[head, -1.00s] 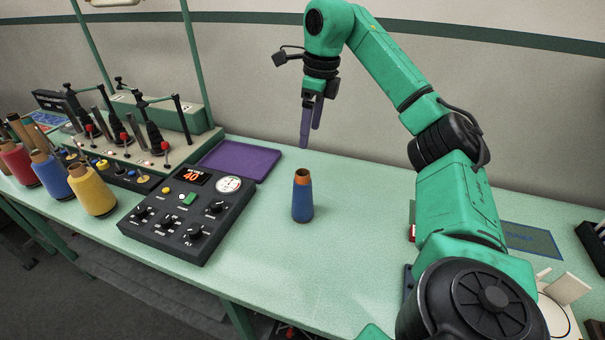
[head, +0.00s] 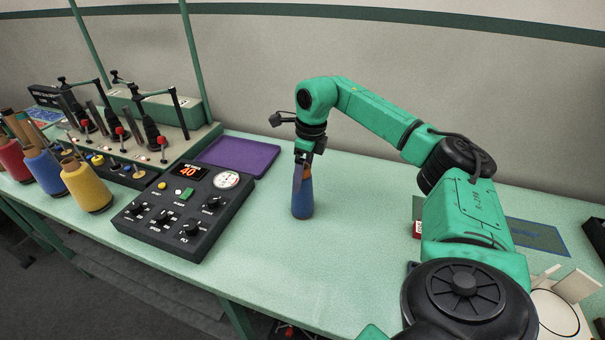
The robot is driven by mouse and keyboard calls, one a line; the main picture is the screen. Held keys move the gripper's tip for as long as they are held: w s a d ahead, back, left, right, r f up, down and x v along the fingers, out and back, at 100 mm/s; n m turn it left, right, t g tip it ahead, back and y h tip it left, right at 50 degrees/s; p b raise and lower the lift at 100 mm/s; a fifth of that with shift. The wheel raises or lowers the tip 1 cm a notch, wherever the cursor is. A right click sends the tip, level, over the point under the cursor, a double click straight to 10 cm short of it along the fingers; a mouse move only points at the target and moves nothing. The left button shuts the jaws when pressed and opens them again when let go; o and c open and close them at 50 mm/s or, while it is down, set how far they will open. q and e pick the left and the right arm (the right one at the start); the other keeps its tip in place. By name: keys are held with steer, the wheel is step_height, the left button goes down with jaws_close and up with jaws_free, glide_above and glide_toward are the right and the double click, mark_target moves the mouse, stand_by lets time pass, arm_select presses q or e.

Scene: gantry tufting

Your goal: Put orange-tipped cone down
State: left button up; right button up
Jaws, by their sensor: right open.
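The orange-tipped cone (head: 302,205) is blue with an orange top and stands upright on the pale green table. I cannot tell whether a finger touches the cone. My left gripper is out of view.
A black control box (head: 185,212) with knobs and a purple tray (head: 237,157) lie left of the cone. Yellow (head: 88,187), blue (head: 45,172) and red cones stand at the far left.

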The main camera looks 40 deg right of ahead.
jaws_close()
